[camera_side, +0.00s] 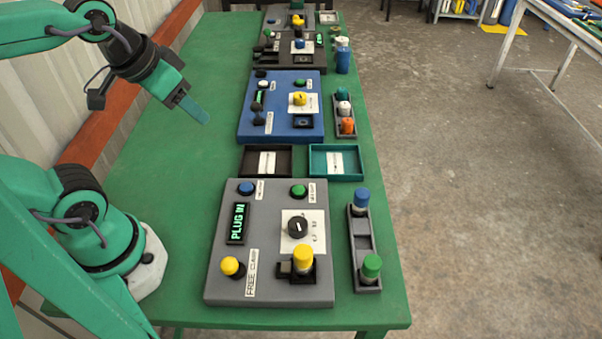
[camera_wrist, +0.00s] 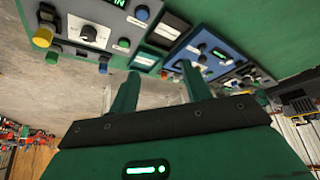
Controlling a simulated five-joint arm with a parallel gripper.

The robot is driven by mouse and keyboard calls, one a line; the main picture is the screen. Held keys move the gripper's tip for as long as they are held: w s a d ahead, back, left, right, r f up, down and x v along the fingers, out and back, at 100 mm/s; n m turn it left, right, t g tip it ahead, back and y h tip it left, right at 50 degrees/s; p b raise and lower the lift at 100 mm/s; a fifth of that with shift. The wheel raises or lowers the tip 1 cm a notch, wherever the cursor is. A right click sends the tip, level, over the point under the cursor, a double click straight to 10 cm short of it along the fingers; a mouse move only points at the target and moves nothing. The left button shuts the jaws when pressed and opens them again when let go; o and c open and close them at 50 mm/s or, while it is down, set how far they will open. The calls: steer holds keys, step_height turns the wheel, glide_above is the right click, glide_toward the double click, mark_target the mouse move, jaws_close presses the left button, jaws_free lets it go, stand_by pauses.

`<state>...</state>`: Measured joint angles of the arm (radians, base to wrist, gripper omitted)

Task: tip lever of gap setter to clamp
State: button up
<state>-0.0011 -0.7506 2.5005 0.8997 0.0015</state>
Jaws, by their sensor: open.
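The gap setter appears to be the grey panel (camera_side: 225,285) at the front of the green table, with a lit display (camera_side: 238,222) reading "PLUG IN". Its lever (camera_side: 231,267) has a yellow knob at the panel's lower left, beside a label that seems to read "FREE CLAMP". The lever's exact tilt is hard to tell. A black dial (camera_side: 298,227) and a yellow cylinder (camera_side: 303,258) in a dark holder stand to its right. My gripper (camera_side: 196,110) is open and empty, high and behind the panel, clear of it. The wrist view shows its spread fingers (camera_wrist: 161,70) and part of the panel (camera_wrist: 72,18).
A rack (camera_side: 362,243) right of the panel holds a blue and a green cylinder. Behind are a black tray (camera_side: 246,168), a teal tray (camera_side: 313,173) and a blue panel (camera_side: 245,115), with further panels beyond. The table's left side (camera_side: 165,165) is bare.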

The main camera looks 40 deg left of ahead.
steer(key=shift+d, duration=0.1)
steer(key=m+g, duration=0.2)
steer(key=g, duration=0.4)
glide_above(228, 260)
steer(key=f, duration=0.9)
steer(key=shift+w+d+f, duration=0.2)
steer(key=shift+w, duration=0.05)
steer(key=shift+s+d+f+y, duration=0.15)
steer(key=shift+s+d+y, duration=0.05)
steer(key=shift+s+y, duration=0.15)
steer(key=shift+f, duration=0.1)
steer(key=shift+w+a+f, duration=0.1)
steer(key=shift+a+f, duration=0.1)
steer(key=shift+f, duration=1.7)
steer(key=shift+a+f, duration=0.2)
steer(key=shift+f, duration=1.7)
